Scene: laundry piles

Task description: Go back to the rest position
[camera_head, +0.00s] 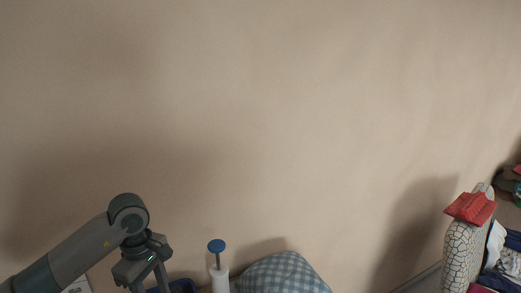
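My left arm comes in from the lower left. Its gripper (150,284) points down at the bottom edge of the head view, in front of the wall. The fingertips are cut off by the frame, so I cannot tell whether it is open or shut, or whether it holds anything. My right arm and gripper are not in view.
Clothes (508,265) lie far right. The beige wall (270,110) is bare.

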